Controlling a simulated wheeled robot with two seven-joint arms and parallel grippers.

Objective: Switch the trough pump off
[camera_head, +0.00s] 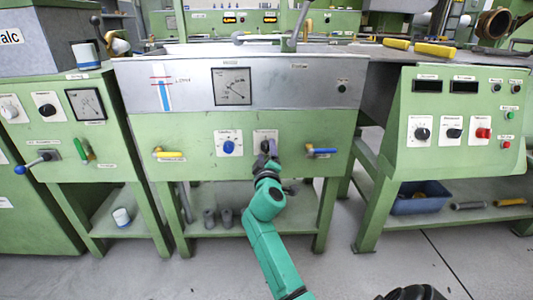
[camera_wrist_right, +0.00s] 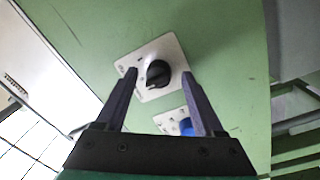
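The middle green panel with the grey trough (camera_head: 292,88) above it carries a white plate with a blue knob (camera_head: 229,147) and, to its right, a white plate (camera_head: 265,134) largely covered by my right gripper (camera_head: 266,147). In the right wrist view that plate (camera_wrist_right: 143,92) bears a black rotary knob (camera_wrist_right: 158,74). My right gripper (camera_wrist_right: 160,76) is open, with one finger on each side of the knob in the picture; I cannot tell whether they touch it. The plate's lettering is too small to read. My left gripper is not in view.
Yellow (camera_head: 168,154) and blue (camera_head: 321,151) valve handles stick out on either side of the knobs. A panel with knobs and buttons (camera_head: 455,118) stands at right, another with a gauge (camera_head: 86,103) at left. A blue bin (camera_head: 420,205) sits on the right lower shelf.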

